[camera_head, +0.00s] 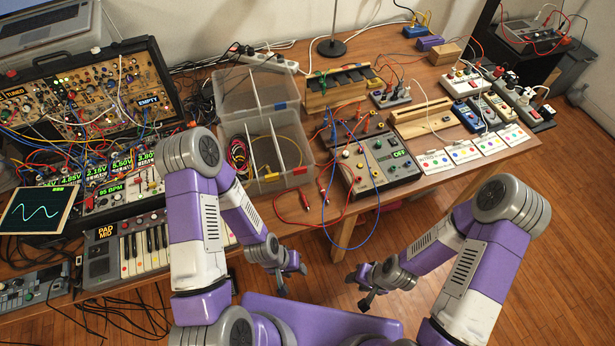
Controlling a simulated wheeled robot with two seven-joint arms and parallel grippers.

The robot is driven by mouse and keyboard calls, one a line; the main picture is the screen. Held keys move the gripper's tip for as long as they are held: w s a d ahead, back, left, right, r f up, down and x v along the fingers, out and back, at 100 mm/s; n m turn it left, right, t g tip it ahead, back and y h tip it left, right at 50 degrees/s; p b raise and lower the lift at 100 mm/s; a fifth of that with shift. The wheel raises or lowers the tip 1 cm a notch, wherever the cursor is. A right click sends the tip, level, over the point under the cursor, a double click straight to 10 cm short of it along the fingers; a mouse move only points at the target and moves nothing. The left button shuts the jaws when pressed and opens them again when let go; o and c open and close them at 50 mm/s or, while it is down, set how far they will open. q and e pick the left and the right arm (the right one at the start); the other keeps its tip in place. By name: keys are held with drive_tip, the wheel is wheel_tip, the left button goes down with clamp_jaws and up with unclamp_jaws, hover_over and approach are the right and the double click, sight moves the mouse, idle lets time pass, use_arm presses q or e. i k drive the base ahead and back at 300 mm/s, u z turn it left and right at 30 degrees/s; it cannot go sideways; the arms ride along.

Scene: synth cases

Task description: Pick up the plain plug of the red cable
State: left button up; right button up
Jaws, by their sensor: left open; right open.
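A red cable (290,222) lies in a loop on the wooden table, left of a grey box (378,160) with an OFF display. Red clip-like ends (304,201) show near the table's front edge. Which end is the plain plug is too small to tell. Other red leads rise from the grey box. My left gripper (291,279) is open and empty, in front of the table edge, below the red cable in the picture. My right gripper (357,290) is open and empty, further right over the floor. Neither gripper touches the cable.
A blue cable (372,188) hangs over the front edge near the red one. A clear divided case (283,183) holding coiled cables stands left. A keyboard (140,248) and synth rack (92,100) fill the left side.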

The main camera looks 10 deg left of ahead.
sight(306, 206)
drive_tip(key=u, duration=2.15)
drive_tip(key=k, duration=0.95)
drive_tip(key=z, duration=1.1)
drive_tip(key=i, duration=1)
